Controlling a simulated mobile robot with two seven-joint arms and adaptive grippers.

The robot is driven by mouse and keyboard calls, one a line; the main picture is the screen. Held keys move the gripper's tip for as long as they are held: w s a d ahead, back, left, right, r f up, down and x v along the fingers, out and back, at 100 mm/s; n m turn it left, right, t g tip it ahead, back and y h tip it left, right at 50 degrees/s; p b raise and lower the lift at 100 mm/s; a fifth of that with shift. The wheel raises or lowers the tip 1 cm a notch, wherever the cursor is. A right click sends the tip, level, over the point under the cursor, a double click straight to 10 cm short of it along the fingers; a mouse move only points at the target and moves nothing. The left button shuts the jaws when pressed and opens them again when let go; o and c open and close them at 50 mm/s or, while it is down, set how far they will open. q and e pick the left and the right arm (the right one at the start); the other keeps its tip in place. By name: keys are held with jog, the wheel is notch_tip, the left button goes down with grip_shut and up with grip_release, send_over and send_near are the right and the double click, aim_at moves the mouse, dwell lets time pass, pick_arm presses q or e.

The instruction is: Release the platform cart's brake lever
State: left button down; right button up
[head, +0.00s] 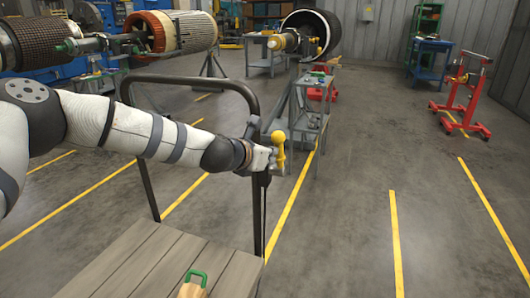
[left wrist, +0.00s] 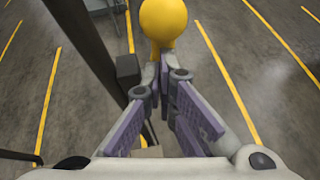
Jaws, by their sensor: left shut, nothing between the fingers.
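The platform cart has a grey plank deck (head: 135,262) and a dark tubular push handle (head: 185,79). The yellow brake lever (head: 278,139) has a ball knob and stands about upright beside the handle's right post. Its knob (left wrist: 163,20) shows at the top of the left wrist view. My left gripper (head: 272,160) is at the lever, just below the knob. Its fingers (left wrist: 168,72) are shut with nothing between them, tips close to the lever's shaft. I cannot tell whether they touch it. The lever's lower part is mostly hidden by the gripper. My right gripper is not in view.
A green loop handle (head: 196,277) on a tan piece shows at the deck's near edge. A grey stand with shelves (head: 309,118) is behind the lever. A red wheeled stand (head: 462,98) is at the right. The floor right of the cart is clear.

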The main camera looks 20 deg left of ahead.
pick_arm(q)
jog(key=shift+w+r, duration=0.3)
jog(key=shift+w, duration=0.35)
jog(key=shift+w+r, duration=0.25)
jog(key=shift+w, duration=0.4)
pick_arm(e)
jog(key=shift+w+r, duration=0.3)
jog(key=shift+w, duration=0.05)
pick_arm(q)
jog(key=shift+a, duration=0.1)
